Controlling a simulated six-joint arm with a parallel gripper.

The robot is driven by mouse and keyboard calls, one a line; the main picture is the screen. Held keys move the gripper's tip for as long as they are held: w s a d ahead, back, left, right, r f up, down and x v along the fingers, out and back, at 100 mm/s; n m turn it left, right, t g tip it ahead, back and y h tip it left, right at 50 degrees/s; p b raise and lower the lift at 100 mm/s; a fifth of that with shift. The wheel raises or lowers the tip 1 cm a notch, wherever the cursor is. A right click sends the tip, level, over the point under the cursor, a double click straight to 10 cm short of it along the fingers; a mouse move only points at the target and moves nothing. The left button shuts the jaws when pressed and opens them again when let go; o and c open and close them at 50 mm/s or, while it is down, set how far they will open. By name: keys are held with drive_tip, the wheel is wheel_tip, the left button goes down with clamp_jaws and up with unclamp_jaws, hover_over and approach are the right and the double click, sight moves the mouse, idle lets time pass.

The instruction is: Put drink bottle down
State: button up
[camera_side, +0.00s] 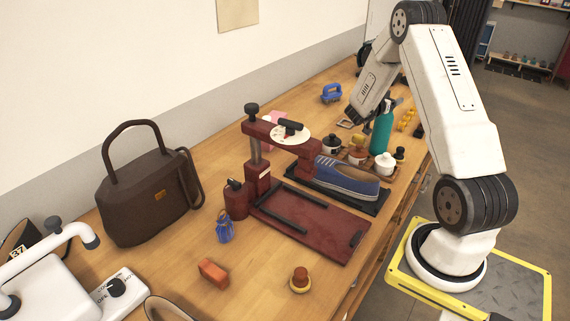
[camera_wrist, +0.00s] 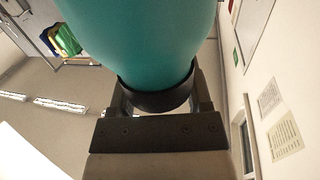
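The drink bottle (camera_side: 382,130) is tall and teal and looks upright at the far right part of the table, beside the end of my arm. Its base is hidden behind small jars, so I cannot tell whether it touches the table. In the wrist view the bottle (camera_wrist: 145,40) fills the top middle, with a black band at its near end. My gripper (camera_wrist: 160,108) has one dark finger on each side of that band and is shut on it. In the side view the fingers are hard to make out.
A tray of small jars (camera_side: 385,163) stands close in front of the bottle. A blue shoe (camera_side: 346,178) on a black tray and a dark red press (camera_side: 259,165) lie nearer. Yellow items (camera_side: 406,120) sit behind the bottle near the table's right edge. A brown handbag (camera_side: 146,200) stands left.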

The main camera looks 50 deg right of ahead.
drive_tip(key=shift+r, duration=0.15)
drive_tip(key=v, duration=1.2)
